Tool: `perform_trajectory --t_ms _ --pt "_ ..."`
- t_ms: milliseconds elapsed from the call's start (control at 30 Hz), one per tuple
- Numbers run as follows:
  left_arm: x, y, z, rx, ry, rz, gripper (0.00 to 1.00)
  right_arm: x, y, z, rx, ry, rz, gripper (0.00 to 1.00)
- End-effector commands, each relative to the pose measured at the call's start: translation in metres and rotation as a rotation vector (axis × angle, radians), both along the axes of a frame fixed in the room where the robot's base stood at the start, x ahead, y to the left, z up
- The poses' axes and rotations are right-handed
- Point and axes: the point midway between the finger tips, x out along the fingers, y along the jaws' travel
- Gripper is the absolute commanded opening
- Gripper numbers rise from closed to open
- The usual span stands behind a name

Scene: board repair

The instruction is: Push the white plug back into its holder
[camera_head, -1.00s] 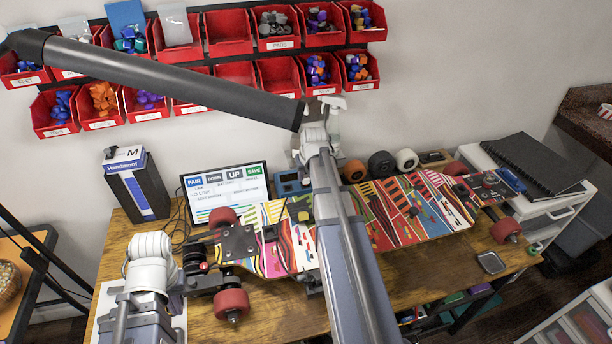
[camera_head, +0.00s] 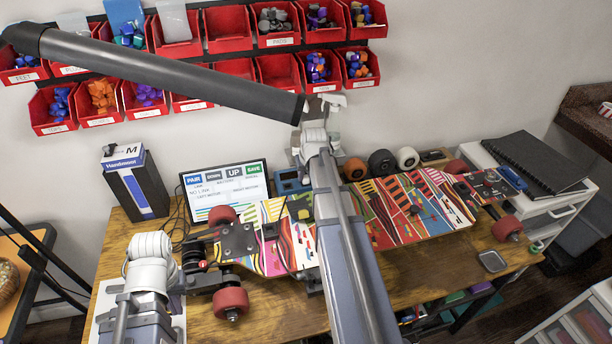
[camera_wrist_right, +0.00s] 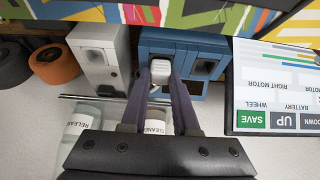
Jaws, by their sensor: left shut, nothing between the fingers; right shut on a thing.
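The white plug (camera_wrist_right: 160,70) is between the fingers of my right gripper (camera_wrist_right: 160,83) in the right wrist view. That gripper is shut on it. The plug is at the left part of the blue holder (camera_wrist_right: 218,48), over or in its opening; I cannot tell how deep it sits. The blue holder also shows in the head view (camera_head: 287,186), where my right arm covers the plug and the right fingers. My left gripper (camera_head: 172,287) is at the left end of the table, well apart from the holder. It is shut and empty, with its fingers hard to make out.
A grey box (camera_wrist_right: 94,55) stands beside the holder, and a screen (camera_head: 222,191) is on its other side. Bottles (camera_wrist_right: 72,128) are behind it. A colourful skateboard (camera_head: 395,205) lies across the table in front. Red bins (camera_head: 229,31) hang on the wall.

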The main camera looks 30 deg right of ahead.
Motion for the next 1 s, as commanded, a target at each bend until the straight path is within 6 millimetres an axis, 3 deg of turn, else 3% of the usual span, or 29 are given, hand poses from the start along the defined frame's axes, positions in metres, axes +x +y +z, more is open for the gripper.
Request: perform_trajectory --t_ms 67,100,400,567,733,1000 --pt "0.0 0.0 0.0001 0.0 0.0 0.0 0.0 0.0 0.0 0.0001 0.0 0.0 0.0 0.0" --pt "0.0 0.0 0.0001 0.0 0.0 0.0 0.0 0.0 0.0 0.0001 0.0 0.0 0.0 0.31" --pt "0.0 0.0 0.0002 0.0 0.0 0.0 0.0 0.0001 0.0 0.0001 0.0 0.0 0.0 0.64" --pt "0.0 0.0 0.0002 0.0 0.0 0.0 0.0 0.0001 0.0 0.0003 0.0 0.0 0.0 0.64" --pt "0.0 0.0 0.0002 0.0 0.0 0.0 0.0 0.0001 0.0 0.0001 0.0 0.0 0.0 0.81" --pt "0.0 0.0 0.0002 0.0 0.0 0.0 0.0 0.0 0.0 0.0002 0.0 0.0 0.0 0.81"
